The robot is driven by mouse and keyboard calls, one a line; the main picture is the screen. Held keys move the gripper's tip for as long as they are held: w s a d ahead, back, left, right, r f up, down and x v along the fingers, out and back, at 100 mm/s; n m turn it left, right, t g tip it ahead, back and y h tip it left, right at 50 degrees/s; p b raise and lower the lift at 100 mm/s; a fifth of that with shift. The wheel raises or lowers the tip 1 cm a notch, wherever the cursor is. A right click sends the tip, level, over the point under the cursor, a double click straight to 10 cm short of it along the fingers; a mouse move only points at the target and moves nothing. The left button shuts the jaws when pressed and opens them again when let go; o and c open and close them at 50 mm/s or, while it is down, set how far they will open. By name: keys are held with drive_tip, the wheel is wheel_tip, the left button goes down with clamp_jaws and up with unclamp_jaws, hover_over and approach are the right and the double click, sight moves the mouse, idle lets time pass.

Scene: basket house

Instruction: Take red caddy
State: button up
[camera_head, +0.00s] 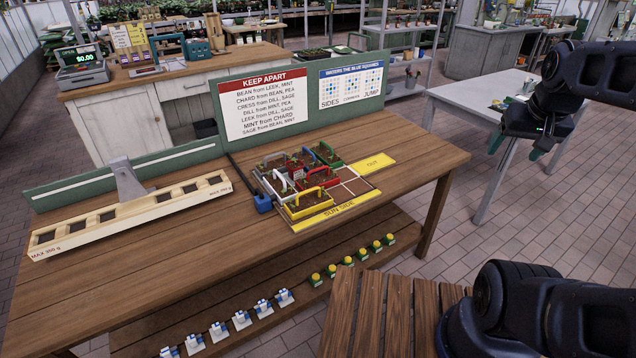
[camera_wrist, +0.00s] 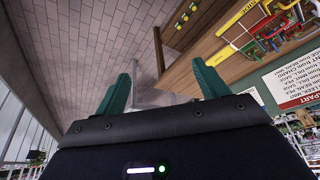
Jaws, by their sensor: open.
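The red caddy (camera_head: 318,178) stands with its arched handle among several other caddies on the gridded board on the wooden bench in the head view. A yellow caddy (camera_head: 310,207) is in front of it, a green-handled caddy (camera_head: 328,155) behind it and a white caddy (camera_head: 275,190) to its left. My gripper (camera_head: 516,148) is open and empty, with teal fingers, right of the bench and well apart from the caddies. In the wrist view the fingers (camera_wrist: 162,75) are spread and the caddy cluster is at the upper right, tilted and small.
A sign board (camera_head: 267,107) stands behind the caddies. A wooden balance beam (camera_head: 135,215) with square slots lies at the left. A yellow OUT strip (camera_head: 373,163) is right of the board. A slatted wooden surface (camera_head: 385,315) is near front. The bench's right end is clear.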

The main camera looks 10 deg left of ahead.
drive_tip(key=w+a+r+m+g, duration=0.1)
drive_tip(key=w+a, duration=0.3)
drive_tip(key=w, duration=0.3)
drive_tip(key=w+a+m+g, duration=0.1)
drive_tip(key=w+a, duration=0.3)
drive_tip(key=w, duration=0.3)
drive_tip(key=m+g, duration=0.3)
drive_tip(key=m, duration=0.4)
hover_over(318, 179)
drive_tip(key=f, duration=2.7)
drive_tip(key=shift+w+d+f, duration=0.2)
drive_tip(key=shift+w+f, duration=0.05)
drive_tip(key=shift+f, duration=0.05)
drive_tip(key=shift+a+f, duration=0.3)
drive_tip(key=shift+f, duration=0.15)
drive_tip(key=shift+s+f, duration=0.15)
drive_tip(key=shift+f, duration=5.05)
drive_tip(key=c, duration=0.8)
drive_tip(key=shift+r, duration=0.15)
